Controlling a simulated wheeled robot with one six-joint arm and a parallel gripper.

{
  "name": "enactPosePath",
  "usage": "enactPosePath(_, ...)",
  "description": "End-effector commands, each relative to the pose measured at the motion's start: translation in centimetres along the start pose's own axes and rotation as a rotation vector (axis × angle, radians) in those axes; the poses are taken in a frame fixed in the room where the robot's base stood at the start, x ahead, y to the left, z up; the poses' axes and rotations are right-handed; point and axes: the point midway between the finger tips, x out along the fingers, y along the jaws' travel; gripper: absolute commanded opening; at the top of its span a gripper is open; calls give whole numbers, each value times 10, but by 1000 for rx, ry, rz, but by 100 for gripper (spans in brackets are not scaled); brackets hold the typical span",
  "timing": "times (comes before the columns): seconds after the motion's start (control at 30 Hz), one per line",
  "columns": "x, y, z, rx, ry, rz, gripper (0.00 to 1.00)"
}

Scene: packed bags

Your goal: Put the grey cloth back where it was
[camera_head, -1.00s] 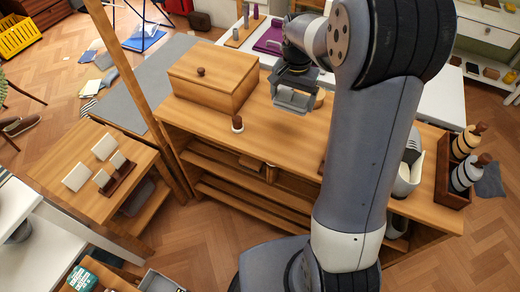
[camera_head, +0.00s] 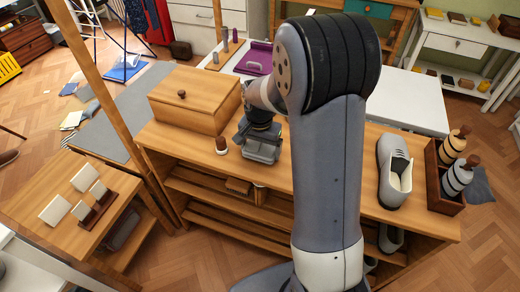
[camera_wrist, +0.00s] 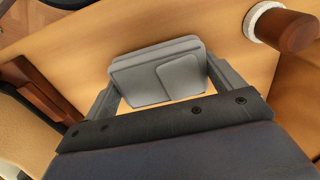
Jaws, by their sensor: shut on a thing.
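A folded grey cloth (camera_wrist: 152,74) is between the two fingers of my gripper (camera_wrist: 160,80) in the wrist view. It looks flat and layered, over the wooden bench top. In the head view my gripper (camera_head: 260,150) is low over the bench, in front of the wooden box's right end, with the grey cloth (camera_head: 262,153) at its tip. I cannot tell whether the cloth touches the bench top. Another dark grey cloth-like piece (camera_head: 480,185) lies on the floor at the right.
A small brown-topped, white-based object (camera_head: 221,146) stands just left of my gripper. A lidded wooden box (camera_head: 190,105) is behind. A grey shoe (camera_head: 393,175) and a dark crate (camera_head: 437,190) with striped bottle-like things stand at the bench's right. My arm hides the middle.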

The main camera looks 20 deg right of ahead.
Motion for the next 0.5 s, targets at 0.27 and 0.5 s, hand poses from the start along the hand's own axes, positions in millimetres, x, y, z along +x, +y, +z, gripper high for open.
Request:
enactPosePath(0.27, 8, 0, 0, 0, 1, 0, 70)
enactPosePath(0.5, 11, 0, 1, 0, 0, 0, 95)
